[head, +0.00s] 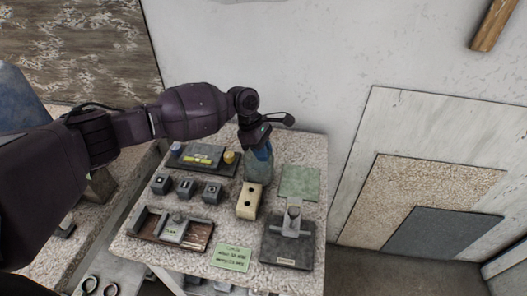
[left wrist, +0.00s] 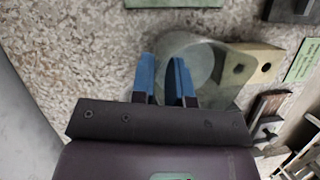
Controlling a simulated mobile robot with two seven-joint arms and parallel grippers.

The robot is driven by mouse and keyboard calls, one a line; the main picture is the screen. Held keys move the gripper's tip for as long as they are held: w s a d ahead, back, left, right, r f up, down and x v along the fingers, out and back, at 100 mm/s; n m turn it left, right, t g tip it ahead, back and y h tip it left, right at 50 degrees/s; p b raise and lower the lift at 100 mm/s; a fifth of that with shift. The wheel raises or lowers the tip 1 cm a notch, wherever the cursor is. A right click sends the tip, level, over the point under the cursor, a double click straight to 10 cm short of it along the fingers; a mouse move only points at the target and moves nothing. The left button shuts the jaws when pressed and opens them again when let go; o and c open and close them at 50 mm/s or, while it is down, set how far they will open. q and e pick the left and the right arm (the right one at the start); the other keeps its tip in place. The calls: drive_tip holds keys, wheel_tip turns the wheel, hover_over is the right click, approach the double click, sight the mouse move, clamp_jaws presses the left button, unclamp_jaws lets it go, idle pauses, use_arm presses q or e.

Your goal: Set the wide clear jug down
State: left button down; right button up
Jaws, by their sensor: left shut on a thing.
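The wide clear jug (head: 259,171) is at the back of the speckled table (head: 309,152), behind a cream block with two dark holes (head: 249,201). My left gripper (head: 262,152) reaches down from above and is shut on the jug's upper part. In the left wrist view, the two blue fingers (left wrist: 164,80) are at the jug's rim, and the see-through jug (left wrist: 205,62) shows beyond them, overlapping the cream block (left wrist: 245,68). I cannot tell whether the jug's base touches the table. My right gripper is not in view.
A green square (head: 300,183) lies right of the jug, with a dark stand (head: 288,246) in front of it. Several small grey blocks (head: 185,187), a dark tray (head: 222,169), a brown tray (head: 146,226) and a green note (head: 232,257) fill the left and front. Bare table shows at the back right.

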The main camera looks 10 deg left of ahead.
use_arm(q)
drive_tip(key=c, duration=1.1)
unclamp_jaws()
